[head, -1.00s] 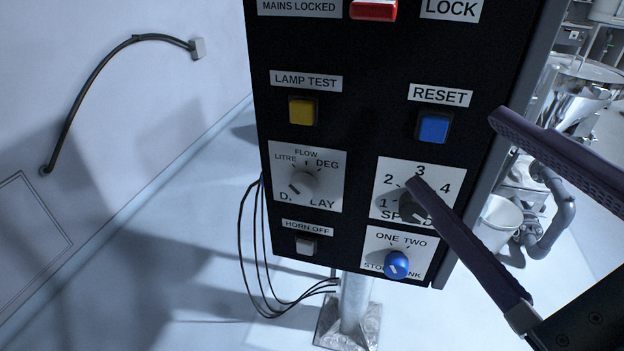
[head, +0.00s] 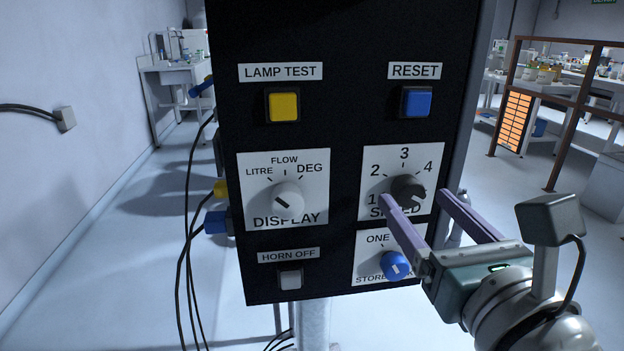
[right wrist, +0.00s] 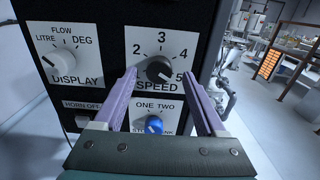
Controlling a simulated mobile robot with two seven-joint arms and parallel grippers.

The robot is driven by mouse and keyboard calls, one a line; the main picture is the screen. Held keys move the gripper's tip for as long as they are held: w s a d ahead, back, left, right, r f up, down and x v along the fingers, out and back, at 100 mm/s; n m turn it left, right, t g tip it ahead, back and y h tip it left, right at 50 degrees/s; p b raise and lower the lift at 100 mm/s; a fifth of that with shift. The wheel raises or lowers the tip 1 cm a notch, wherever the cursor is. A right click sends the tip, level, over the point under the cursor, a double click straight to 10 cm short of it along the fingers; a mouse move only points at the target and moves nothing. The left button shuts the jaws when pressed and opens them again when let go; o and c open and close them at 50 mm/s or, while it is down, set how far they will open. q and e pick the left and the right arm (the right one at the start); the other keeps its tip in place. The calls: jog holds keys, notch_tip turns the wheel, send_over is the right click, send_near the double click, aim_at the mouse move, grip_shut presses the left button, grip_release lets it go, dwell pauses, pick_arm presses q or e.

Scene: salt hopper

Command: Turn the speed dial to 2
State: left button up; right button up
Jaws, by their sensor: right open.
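The speed dial (head: 408,188) is a dark round knob on a white plate marked 2, 3 and 4 along the top, on the black panel. In the right wrist view the dial (right wrist: 158,69) has a pale mark that appears to point lower right, towards the 5. My right gripper (head: 415,197) is open in front of the plate, its two purple fingers spread to either side of the dial. It also shows in the right wrist view (right wrist: 158,72), with nothing between the fingers. Whether the fingertips reach the knob's depth is unclear. My left gripper is not in view.
The display dial (head: 288,197) is left of the speed dial. A blue knob (head: 396,265) sits just below, close to my fingers. Yellow (head: 284,107), blue (head: 417,102) and white (head: 290,280) buttons are on the panel. Cables (head: 187,240) hang at its left side.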

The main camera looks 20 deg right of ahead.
jog(key=shift+x, duration=0.95)
jog(key=shift+a, duration=0.1)
grip_shut()
